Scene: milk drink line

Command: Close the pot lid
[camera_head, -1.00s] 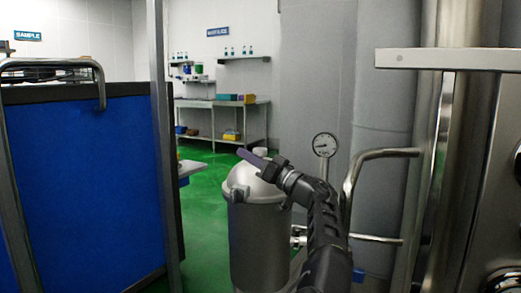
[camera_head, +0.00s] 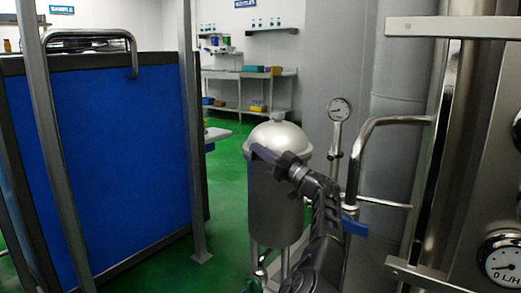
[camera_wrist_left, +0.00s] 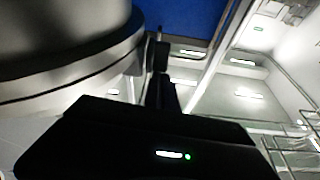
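The metal pot (camera_head: 274,208) stands upright at the centre of the head view. Its domed lid (camera_head: 278,135) with a small knob on top lies over the pot's mouth and looks level. Part of the lid's front rim is hidden behind my left gripper (camera_head: 256,150). The gripper's fingers look pressed together, with nothing seen between them. They cross the front of the pot at rim height; I cannot tell whether they touch it. The left wrist view shows the fingers (camera_wrist_left: 160,60) beside a large rounded metal rim (camera_wrist_left: 80,70). My right gripper is not in view.
A pressure gauge (camera_head: 339,110) and a bent steel pipe (camera_head: 395,120) stand right of the pot. A blue panel (camera_head: 120,160) with a metal frame is at the left. Shelves and a steel table (camera_head: 250,75) are at the back. Green floor (camera_head: 228,185) lies open between.

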